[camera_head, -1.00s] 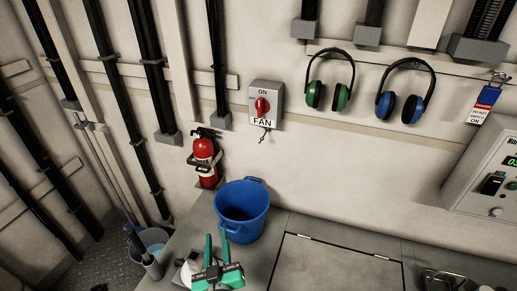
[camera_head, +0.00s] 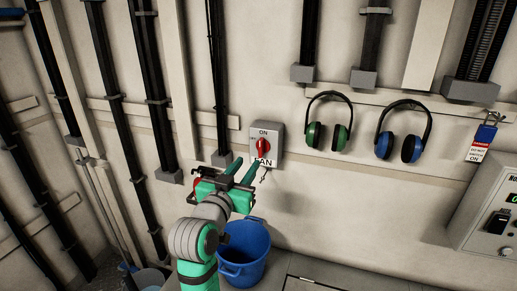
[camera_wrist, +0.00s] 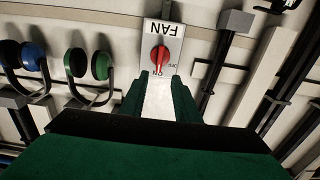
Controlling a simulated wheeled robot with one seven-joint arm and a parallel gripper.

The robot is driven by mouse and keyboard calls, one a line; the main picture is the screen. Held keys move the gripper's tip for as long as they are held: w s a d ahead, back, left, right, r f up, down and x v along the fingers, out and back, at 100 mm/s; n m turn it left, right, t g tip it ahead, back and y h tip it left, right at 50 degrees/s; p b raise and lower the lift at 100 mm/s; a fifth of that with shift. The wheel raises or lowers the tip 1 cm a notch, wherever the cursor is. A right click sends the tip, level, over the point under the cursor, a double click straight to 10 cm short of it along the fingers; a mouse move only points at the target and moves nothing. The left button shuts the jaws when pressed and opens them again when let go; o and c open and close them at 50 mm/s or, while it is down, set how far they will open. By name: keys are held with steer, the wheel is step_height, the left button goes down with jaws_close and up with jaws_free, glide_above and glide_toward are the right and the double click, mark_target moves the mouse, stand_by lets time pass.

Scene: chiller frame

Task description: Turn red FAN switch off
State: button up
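The FAN switch is a grey wall box (camera_head: 279,149) with a red knob (camera_head: 262,147) on its front. The knob stands upright, in line with the ON mark at the top; a small OFF mark is to its left. My gripper (camera_head: 250,163) is just below and in front of the box, its fingers pointing at it, and covers part of the FAN label. In the wrist view the switch is upside down, and the red knob (camera_wrist: 159,56) lies just beyond and between the tips of my gripper (camera_wrist: 160,76). The fingers are apart with nothing between them, not touching the knob.
Green earmuffs (camera_head: 329,122) and blue earmuffs (camera_head: 403,130) hang on the wall right of the switch. A blue bucket (camera_head: 245,262) stands below my arm. Dark vertical pipes (camera_head: 158,90) run up the wall to the left. A control box (camera_head: 480,215) is at the far right.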

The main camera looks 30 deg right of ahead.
mark_target(260, 146)
steer(key=x, duration=1)
steer(key=shift+w+d+r, duration=0.15)
steer(key=shift+w+d, duration=0.05)
steer(key=shift+d, duration=0.2)
jaws_close()
